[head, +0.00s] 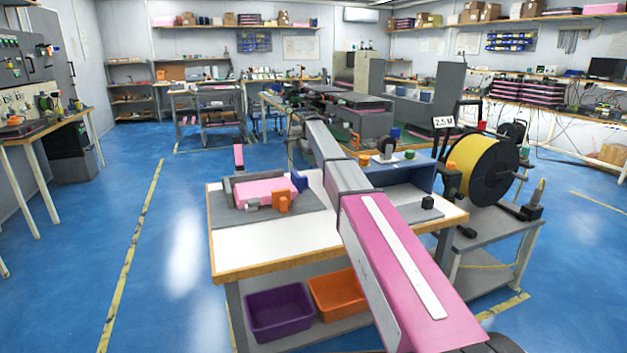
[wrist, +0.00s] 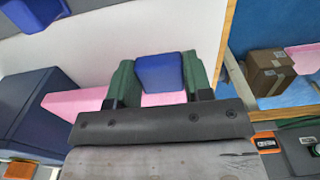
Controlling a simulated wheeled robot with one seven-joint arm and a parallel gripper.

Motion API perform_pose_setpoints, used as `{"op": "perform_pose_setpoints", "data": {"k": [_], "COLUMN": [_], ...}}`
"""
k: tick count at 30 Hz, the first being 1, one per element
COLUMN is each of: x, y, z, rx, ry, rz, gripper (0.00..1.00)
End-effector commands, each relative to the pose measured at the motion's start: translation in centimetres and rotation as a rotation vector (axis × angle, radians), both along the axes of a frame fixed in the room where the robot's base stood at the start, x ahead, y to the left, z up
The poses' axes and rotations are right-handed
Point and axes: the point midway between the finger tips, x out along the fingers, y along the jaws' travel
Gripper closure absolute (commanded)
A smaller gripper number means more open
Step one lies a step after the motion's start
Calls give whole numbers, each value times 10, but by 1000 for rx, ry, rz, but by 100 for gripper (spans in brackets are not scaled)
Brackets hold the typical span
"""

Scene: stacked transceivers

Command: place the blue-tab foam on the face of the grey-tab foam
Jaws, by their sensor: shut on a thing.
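In the wrist view my gripper (wrist: 159,75) has two green fingers shut on a blue block (wrist: 160,74), the tab of the blue-tab foam. Pink foam (wrist: 80,103) shows behind and beside the fingers; whether it all belongs to the held piece I cannot tell. In the head view a pink foam block (head: 262,190) lies on a grey mat on the white-topped table, with a small grey piece (head: 252,204) at its front, likely the grey-tab foam. A blue piece (head: 300,182) shows at its right end. My gripper is hidden behind my arm in the head view.
An orange block (head: 282,201) stands against the pink foam's front. A pink-and-grey upright piece (head: 239,157) is behind it. White tabletop (head: 270,245) is clear in front.

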Motion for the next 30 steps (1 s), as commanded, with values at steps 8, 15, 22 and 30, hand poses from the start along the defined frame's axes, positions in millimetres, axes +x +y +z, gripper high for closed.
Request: {"op": "perform_pose_setpoints", "data": {"k": [8,15,22,30], "x": [0,0,0,0], "y": [0,0,0,0], "z": [-34,-64,-67,-69], "rx": [0,0,0,0], "ry": [0,1,0,-1], "rz": [0,0,0,0], "gripper": [77,77,77,28]}}
